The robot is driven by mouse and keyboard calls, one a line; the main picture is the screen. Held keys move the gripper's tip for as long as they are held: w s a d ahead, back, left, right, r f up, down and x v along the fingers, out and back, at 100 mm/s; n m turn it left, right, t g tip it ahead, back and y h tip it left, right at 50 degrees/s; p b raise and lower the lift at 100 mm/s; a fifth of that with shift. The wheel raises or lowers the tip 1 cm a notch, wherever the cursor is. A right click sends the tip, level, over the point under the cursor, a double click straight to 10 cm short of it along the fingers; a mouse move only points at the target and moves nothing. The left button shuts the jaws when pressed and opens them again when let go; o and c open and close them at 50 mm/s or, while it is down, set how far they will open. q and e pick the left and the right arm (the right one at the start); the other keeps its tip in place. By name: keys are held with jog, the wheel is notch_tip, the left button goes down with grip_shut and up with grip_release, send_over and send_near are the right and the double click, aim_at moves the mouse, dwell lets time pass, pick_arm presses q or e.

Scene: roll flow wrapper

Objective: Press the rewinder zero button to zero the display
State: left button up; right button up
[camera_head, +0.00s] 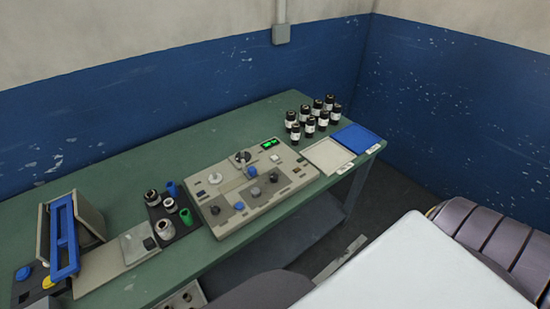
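The rewinder (222,222) is a beige flat-topped unit on the green workbench. A small green-lit display (268,143) sits near its back edge; its digits are too small to read. A dark round reel part (243,157) stands near the back middle. A pale round part (215,178) is at the left, and dark knobs (255,192) are nearer the front. A small light button-like part (275,158) lies just below the display. I cannot tell which part is the zero button. Neither of my grippers is in view.
The green bench (130,165) runs along a blue wall. Several dark bottles (309,126), a beige tray (328,154) and a blue tray (357,136) are right of the rewinder. A black rack with rolls (170,228) and a blue-framed device (65,240) are at left.

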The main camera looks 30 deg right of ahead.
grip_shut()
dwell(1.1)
